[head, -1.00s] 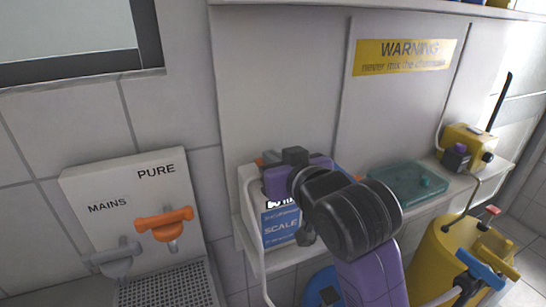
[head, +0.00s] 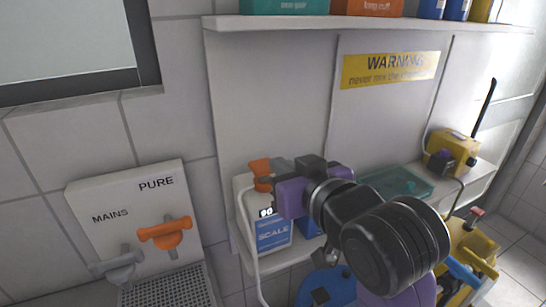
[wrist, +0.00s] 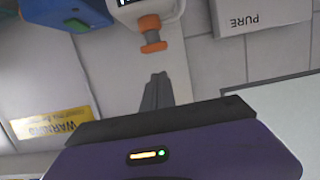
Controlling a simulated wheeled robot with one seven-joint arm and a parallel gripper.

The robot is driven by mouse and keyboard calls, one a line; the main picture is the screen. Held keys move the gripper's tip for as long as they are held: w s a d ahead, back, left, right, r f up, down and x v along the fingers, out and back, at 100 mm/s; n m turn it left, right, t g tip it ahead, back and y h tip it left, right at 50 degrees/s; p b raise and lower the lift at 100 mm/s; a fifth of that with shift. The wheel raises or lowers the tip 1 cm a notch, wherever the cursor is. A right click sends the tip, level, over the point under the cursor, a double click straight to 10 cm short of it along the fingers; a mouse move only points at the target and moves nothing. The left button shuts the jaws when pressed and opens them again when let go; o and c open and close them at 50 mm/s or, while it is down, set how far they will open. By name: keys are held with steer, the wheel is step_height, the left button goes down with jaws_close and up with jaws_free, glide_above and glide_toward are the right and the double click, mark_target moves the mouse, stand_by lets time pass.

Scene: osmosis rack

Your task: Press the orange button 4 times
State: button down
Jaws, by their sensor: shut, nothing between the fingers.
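The orange button (head: 260,168) is on the top of a white dispenser (head: 246,218) with a blue SCALE label and a small lit display that seems to read 90. In the wrist view the orange button (wrist: 152,40) shows at the top, on the dispenser's white body. My gripper (head: 262,184) is beside the button in the head view, its dark fingers partly covering the button's lower part. In the wrist view my gripper's fingers (wrist: 157,80) are together, empty, and point at the button with a small gap visible. Whether they touch it is unclear from the head view.
An orange PURE tap (head: 165,233) and a grey MAINS tap (head: 120,264) are on the left panel. The dispenser stands on a white shelf with a teal tray (head: 395,184) and a yellow pump (head: 455,150) to the right. An upper shelf (head: 370,22) holds boxes.

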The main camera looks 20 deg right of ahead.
steer(key=s+r+p, duration=0.1)
steer(key=s+p, duration=0.1)
steer(key=p, duration=0.5)
steer(key=shift+s, duration=0.1)
stand_by(0.6)
step_height(320, 180, up, 2)
steer(key=shift+s+d+r, duration=0.1)
steer(key=shift+d+r, duration=0.05)
steer(key=shift+r, duration=0.05)
stand_by(0.4)
